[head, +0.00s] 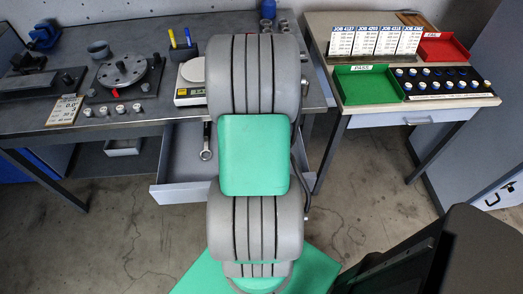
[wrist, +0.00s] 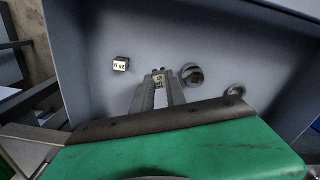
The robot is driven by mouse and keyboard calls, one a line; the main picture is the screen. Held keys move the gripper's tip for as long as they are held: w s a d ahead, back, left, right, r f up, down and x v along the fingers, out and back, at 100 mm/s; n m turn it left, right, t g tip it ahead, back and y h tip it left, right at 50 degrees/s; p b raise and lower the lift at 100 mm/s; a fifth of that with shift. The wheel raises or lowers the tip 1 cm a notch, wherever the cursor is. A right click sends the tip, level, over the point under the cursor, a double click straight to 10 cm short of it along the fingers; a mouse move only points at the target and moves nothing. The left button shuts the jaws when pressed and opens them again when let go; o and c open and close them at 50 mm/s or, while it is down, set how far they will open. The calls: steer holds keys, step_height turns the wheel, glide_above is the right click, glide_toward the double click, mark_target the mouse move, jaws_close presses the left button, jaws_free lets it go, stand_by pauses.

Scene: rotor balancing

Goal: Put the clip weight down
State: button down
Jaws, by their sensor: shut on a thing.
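The clip weight (wrist: 158,77) is a small metal piece with a printed label, seen in the wrist view between the tips of my gripper (wrist: 159,88). My gripper is shut on it, over the inside of the grey open drawer (wrist: 85,72). I cannot tell whether the weight touches the drawer floor. In the head view my arm hides the gripper and the weight; the drawer (head: 178,188) shows below the bench, left of my arm.
In the drawer lie a block marked 25 g (wrist: 121,64), a round metal piece (wrist: 192,75) close right of my fingertips, and a ring-shaped metal end (wrist: 236,90). The head view shows a wrench (head: 206,143) there. Drawer walls surround the gripper. A scale (head: 190,82) stands on the bench.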

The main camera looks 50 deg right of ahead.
steer(key=f, duration=0.1)
steer(key=d+f, duration=0.1)
steer(key=f, duration=0.2)
steer(key=shift+s+d+f, duration=0.15)
steer(key=shift+s+f, duration=0.1)
steer(key=shift+s, duration=0.15)
steer(key=shift+f, duration=0.35)
steer(key=c, duration=1.3)
jaws_free()
steer(key=shift+c, duration=0.2)
step_height(320, 180, up, 12)
steer(key=w+a+r+n+t, duration=0.1)
steer(key=w+a+r, duration=0.25)
steer(key=a, duration=0.25)
steer(key=w+a+r+n, duration=0.1)
steer(key=w+a+r, duration=0.25)
steer(key=a, duration=0.35)
steer(key=a+r+n+t, duration=0.2)
steer(key=a+r+n, duration=0.1)
steer(key=a, duration=1.6)
steer(key=shift+s+r, duration=0.15)
